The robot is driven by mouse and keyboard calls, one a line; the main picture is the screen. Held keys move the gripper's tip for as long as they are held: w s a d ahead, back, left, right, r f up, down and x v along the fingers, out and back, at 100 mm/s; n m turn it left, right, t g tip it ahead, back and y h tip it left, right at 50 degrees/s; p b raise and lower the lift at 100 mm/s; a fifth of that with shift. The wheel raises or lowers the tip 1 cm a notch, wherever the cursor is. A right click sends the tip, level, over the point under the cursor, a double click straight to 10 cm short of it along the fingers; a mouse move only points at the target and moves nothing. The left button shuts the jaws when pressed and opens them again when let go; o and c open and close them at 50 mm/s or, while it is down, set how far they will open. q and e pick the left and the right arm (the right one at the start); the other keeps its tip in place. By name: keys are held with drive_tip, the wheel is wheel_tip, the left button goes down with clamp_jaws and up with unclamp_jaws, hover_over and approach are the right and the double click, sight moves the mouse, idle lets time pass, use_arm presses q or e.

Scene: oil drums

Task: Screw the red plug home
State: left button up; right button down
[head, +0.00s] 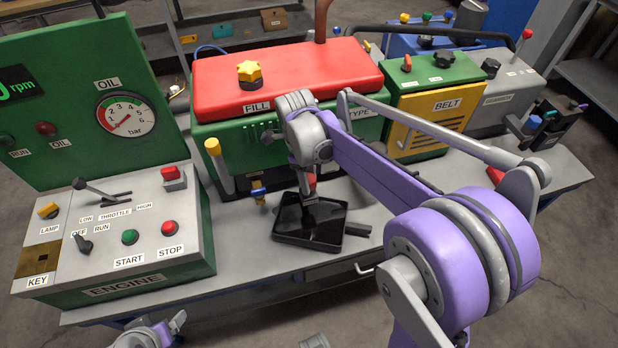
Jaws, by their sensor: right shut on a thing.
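My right gripper (308,188) reaches down in front of the green engine block and is shut on a small red part, which looks like the red plug (312,180). The gripper hides most of the plug and the spot behind it, so I cannot tell whether it sits in a hole or how deep. The green engine block (232,138) with its red top cover (290,75) stands behind. A black pan (290,222) with dark contents lies just below the gripper. My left gripper (150,336) is partly cut off at the bottom left, away from the engine; its jaw gap is unclear.
The engine control box (120,235) and gauge panel stand at the left. A yellow-handled dipstick (213,147) and a small brass valve (258,190) are left of the gripper. The green belt unit (435,95) stands at the right. Bare bench top (250,255) lies left of the pan.

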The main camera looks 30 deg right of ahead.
drive_tip(key=shift+c, duration=1.4)
unclamp_jaws()
drive_tip(key=shift+w+f, duration=0.1)
drive_tip(key=n, duration=0.6)
drive_tip(key=shift+h, duration=0.3)
drive_tip(key=n+t, duration=0.1)
drive_tip(key=n, duration=0.5)
drive_tip(key=shift+n, duration=0.3)
drive_tip(key=n+t, duration=0.1)
drive_tip(key=n, duration=0.5)
drive_tip(key=n+y, duration=0.1)
drive_tip(key=n, duration=0.5)
drive_tip(key=shift+n, duration=0.4)
